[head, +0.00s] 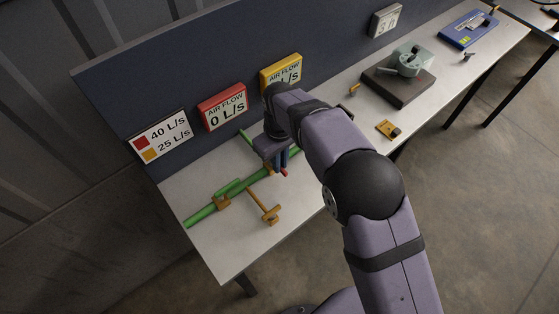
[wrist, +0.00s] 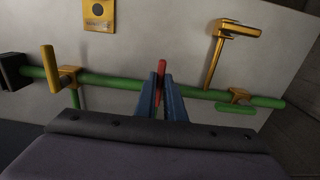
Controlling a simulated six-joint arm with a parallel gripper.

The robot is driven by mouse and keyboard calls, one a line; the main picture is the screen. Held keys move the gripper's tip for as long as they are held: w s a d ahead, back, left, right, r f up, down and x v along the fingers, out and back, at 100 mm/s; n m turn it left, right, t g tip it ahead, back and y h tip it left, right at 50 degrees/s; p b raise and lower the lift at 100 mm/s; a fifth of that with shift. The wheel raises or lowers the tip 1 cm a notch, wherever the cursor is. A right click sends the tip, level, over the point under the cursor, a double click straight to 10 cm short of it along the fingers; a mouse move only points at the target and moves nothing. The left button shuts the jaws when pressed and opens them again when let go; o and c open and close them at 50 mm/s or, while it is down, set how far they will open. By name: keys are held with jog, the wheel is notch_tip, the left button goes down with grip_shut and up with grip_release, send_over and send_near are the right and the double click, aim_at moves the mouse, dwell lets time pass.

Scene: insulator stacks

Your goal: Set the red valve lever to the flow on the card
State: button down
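The card (head: 162,138) on the back panel shows a red square with 40 L/s and a yellow square with 25 L/s. The red-framed air flow display (head: 222,107) reads 0 L/s. The red valve lever (wrist: 162,68) stands at the green pipe (wrist: 115,82), mostly between my fingers; its red end (head: 285,172) also shows in the head view. My gripper (wrist: 161,76) has its blue fingertips close against both sides of the lever, with no clear gap. The valve body under the lever is hidden.
A yellow lever (wrist: 48,68) stands left of my gripper in the wrist view. An orange T-shaped handle (wrist: 234,30) reaches out from the pipe's right part. The yellow-framed display (head: 281,73) is partly covered by my arm.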

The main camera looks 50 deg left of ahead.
jog(key=shift+w+n, duration=0.1)
jog(key=shift+n, duration=0.2)
jog(key=n, duration=0.1)
jog(key=w+n, duration=0.1)
jog(key=n, duration=0.1)
jog(key=n+b, duration=0.1)
jog(key=n, duration=0.1)
jog(key=shift+w+a, duration=0.25)
jog(key=shift+w, duration=0.1)
jog(key=n, duration=0.1)
jog(key=w+n, duration=0.1)
jog(key=n, duration=0.1)
jog(key=shift+a+n, duration=0.3)
jog(key=shift+a, duration=0.1)
jog(key=shift+w+a+n, duration=0.1)
jog(key=shift+a+n, duration=0.1)
jog(key=shift+n, duration=0.55)
jog(key=shift+w+a+n, duration=0.1)
jog(key=shift+a+n, duration=0.1)
jog(key=shift+n, duration=0.55)
jog(key=shift+r, duration=0.1)
jog(key=c, duration=1.8)
grip_release()
jog(key=shift+c, duration=0.2)
